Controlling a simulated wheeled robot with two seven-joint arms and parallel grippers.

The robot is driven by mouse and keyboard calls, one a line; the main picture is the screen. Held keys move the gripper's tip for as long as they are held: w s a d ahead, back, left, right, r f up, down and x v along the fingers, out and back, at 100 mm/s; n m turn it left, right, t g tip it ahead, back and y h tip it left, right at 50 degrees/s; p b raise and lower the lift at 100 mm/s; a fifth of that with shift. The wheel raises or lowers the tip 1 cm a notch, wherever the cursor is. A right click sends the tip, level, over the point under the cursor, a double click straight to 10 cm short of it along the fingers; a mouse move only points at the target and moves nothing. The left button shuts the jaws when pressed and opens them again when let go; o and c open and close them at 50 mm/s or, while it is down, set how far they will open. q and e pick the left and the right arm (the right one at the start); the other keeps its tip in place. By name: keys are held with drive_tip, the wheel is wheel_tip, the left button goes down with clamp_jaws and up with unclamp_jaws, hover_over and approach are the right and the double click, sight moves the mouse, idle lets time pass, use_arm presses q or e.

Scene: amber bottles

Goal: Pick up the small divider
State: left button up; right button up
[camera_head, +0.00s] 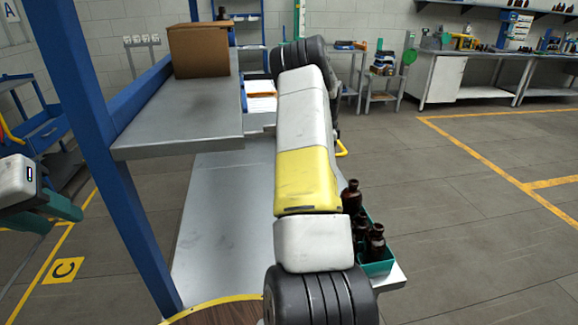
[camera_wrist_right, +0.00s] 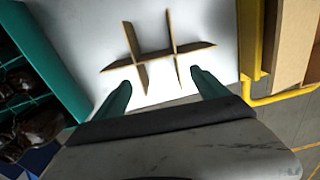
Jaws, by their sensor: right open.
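The small divider (camera_wrist_right: 130,40), crossed thin brown slats, lies on a pale flat surface (camera_wrist_right: 80,30) in the right wrist view. My right gripper (camera_wrist_right: 160,80) is open, its two teal fingers spread at the near edge of the divider. The fingers look apart from the slats, but the height between them is unclear. In the head view my right arm hides that gripper and the divider. My left gripper (camera_head: 52,207) is at the left edge of the head view, away from the divider. Its jaw opening is not clear.
A teal crate (camera_wrist_right: 50,60) with amber bottles is left of the divider; it also shows in the head view (camera_head: 378,268). A yellow rail (camera_wrist_right: 246,40) and cardboard (camera_wrist_right: 290,40) are to the right. A brown box (camera_head: 200,50) sits on the upper shelf (camera_head: 185,115) beside a blue post (camera_head: 95,130).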

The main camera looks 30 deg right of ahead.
wheel_tip(320, 180, down, 6)
drive_tip(key=shift+r, duration=0.2)
drive_tip(key=c, duration=1.4)
